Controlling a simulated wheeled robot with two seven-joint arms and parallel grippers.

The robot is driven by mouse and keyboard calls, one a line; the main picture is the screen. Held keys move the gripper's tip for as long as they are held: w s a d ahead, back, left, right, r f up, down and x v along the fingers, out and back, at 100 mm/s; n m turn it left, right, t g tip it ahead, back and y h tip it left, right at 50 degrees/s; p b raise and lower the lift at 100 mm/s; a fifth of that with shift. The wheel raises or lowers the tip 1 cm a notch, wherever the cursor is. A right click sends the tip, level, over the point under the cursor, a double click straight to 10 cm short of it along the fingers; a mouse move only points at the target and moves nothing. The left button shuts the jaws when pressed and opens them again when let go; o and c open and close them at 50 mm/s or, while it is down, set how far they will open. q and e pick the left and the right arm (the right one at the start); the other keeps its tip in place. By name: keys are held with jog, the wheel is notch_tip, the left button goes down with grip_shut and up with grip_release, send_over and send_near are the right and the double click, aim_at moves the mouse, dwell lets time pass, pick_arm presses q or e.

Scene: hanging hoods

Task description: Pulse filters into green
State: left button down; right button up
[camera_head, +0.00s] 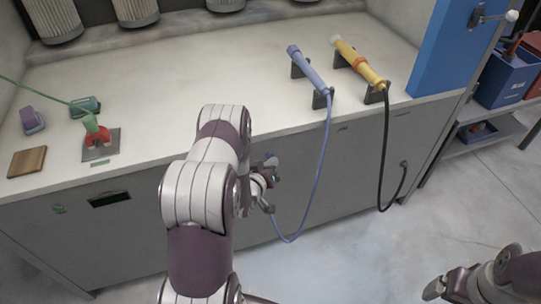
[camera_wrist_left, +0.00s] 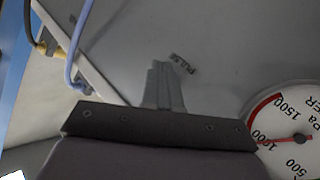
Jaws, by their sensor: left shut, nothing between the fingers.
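My left gripper (camera_head: 266,182) is at the front face of the grey cabinet (camera_head: 345,165), below the worktop edge. In the left wrist view its shut, empty fingers (camera_wrist_left: 163,88) point at the grey panel beside a printed PULSE label (camera_wrist_left: 185,64). Any button there is hidden, and I cannot tell whether the fingers touch the panel. A round white gauge (camera_wrist_left: 293,120) marked in Pa is cut off at the right; its red needle points near 1000. A red arc shows towards 1500; no green shows. Pleated filters (camera_head: 136,10) hang at the back. My right gripper (camera_head: 438,289) is low at the right.
A blue wand (camera_head: 308,70) and a yellow wand (camera_head: 358,64) rest on black brackets; their hoses hang down the cabinet front. A red-and-green device (camera_head: 96,133), a purple block (camera_head: 32,120) and a wooden block (camera_head: 27,162) are at the left.

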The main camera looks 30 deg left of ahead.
pick_arm(q)
jog(key=shift+s+d, duration=0.3)
jog(key=shift+s+d+p, duration=0.35)
jog(key=shift+s+d, duration=0.45)
jog(key=shift+d, duration=0.2)
jog(key=shift+s+d+p, duration=0.3)
jog(key=shift+s+d, duration=0.5)
jog(key=shift+d, duration=0.15)
